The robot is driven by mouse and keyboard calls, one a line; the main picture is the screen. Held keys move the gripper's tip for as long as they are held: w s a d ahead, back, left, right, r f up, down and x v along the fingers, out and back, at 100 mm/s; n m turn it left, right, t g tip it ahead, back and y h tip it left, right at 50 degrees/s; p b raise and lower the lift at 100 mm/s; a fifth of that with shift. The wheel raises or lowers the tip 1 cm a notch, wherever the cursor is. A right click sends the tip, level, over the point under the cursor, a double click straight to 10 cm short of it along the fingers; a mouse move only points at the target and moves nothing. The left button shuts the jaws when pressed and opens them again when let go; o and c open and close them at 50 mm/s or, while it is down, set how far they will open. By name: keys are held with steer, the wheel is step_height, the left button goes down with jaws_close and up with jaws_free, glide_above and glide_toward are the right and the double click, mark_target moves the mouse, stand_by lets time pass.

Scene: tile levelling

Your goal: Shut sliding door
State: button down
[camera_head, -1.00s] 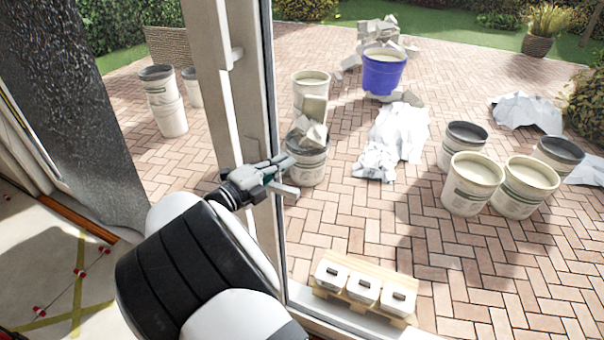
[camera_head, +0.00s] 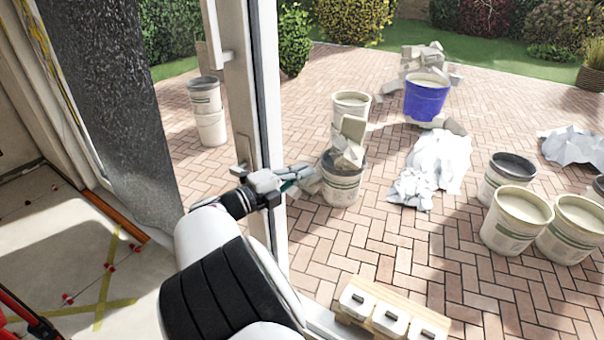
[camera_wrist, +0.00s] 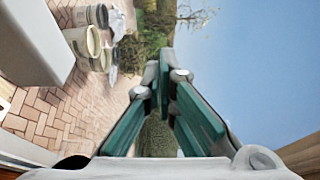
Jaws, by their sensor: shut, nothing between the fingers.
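The sliding door's pale upright frame (camera_head: 255,85) runs from top to bottom, left of centre in the head view. Its light bar handle (camera_head: 213,36) is on the left side of the frame, above my gripper. My gripper (camera_head: 303,174) is in front of the frame at mid height, its fingers pointing right past the frame's right edge. My arm hides the lower frame; contact cannot be told. In the wrist view the green-padded fingers (camera_wrist: 164,68) come together at the tips with nothing between them. A pale smooth surface (camera_wrist: 35,40) fills that view's upper left.
A dark rough panel (camera_head: 110,100) stands left of the door. Outside on brick paving are a blue bucket (camera_head: 426,98), several pale buckets (camera_head: 516,219), crumpled sheeting (camera_head: 436,165) and a wooden pallet (camera_head: 395,310) near the threshold. Red clips (camera_head: 108,266) lie on the inside floor.

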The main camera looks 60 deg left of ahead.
step_height(320, 180, up, 10)
steer(key=shift+f, duration=0.1)
stand_by(0.4)
steer(key=shift+s+d, duration=0.1)
